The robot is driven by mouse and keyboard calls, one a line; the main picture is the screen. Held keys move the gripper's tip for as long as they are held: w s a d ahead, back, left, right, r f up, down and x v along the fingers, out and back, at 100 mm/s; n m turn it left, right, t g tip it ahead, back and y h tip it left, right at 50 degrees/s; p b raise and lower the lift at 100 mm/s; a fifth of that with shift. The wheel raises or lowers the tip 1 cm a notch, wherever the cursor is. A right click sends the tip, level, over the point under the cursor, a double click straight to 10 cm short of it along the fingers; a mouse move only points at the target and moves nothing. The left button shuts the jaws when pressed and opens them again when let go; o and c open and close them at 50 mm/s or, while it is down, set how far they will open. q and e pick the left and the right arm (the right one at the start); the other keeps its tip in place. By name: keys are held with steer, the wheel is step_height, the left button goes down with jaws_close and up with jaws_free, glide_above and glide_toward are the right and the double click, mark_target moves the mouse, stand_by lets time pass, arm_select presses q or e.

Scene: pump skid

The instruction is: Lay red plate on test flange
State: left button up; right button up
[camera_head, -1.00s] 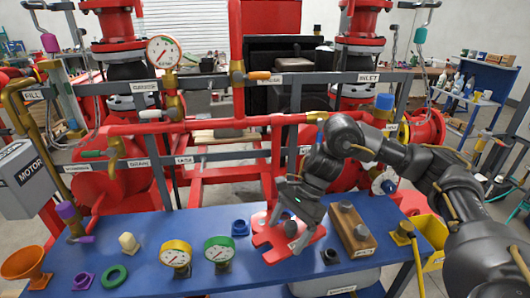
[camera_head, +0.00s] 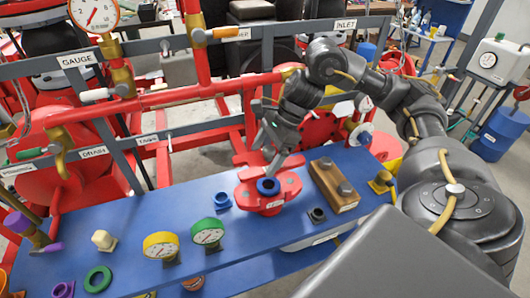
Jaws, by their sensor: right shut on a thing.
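The red plate (camera_head: 287,190), with notched edges, is at the right half of the blue bench, left of the wooden block. My right gripper (camera_head: 275,167) comes down from above and is shut on its far side. A blue ring with a dark centre (camera_head: 268,186) shows in the middle of the red shape; I cannot tell whether it is on the plate or seen through it. I cannot tell whether the plate touches the bench. A round red flange with bolt holes (camera_head: 319,126) stands upright behind, on the skid; no readable label marks it as the test flange. My left gripper is out of view.
A wooden block with grey knobs (camera_head: 333,185) stands right of the plate. A blue fitting (camera_head: 222,200), a green gauge (camera_head: 207,232) and a yellow gauge (camera_head: 160,245) stand to the left. Red pipes and grey rails (camera_head: 150,45) close off the back.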

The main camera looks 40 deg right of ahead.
steer(key=shift+f+b, duration=0.65)
steer(key=shift+f, duration=0.3)
step_height(320, 180, down, 3)
steer(key=shift+r+b, duration=0.2)
steer(key=shift+b, duration=0.95)
steer(key=shift+f, duration=0.1)
steer(key=shift+s+f+b, duration=0.15)
steer(key=shift+f+b, duration=1.8)
steer(key=shift+b, duration=0.05)
steer(key=o, duration=1.3)
steer(key=p+v, duration=0.2)
steer(key=v, duration=0.7)
steer(key=shift+s+r, duration=0.1)
steer(key=shift+r, duration=0.2)
steer(key=shift+s+d+r+p, duration=0.15)
steer(key=shift+d+r+p, duration=0.3)
steer(key=shift+r, duration=0.1)
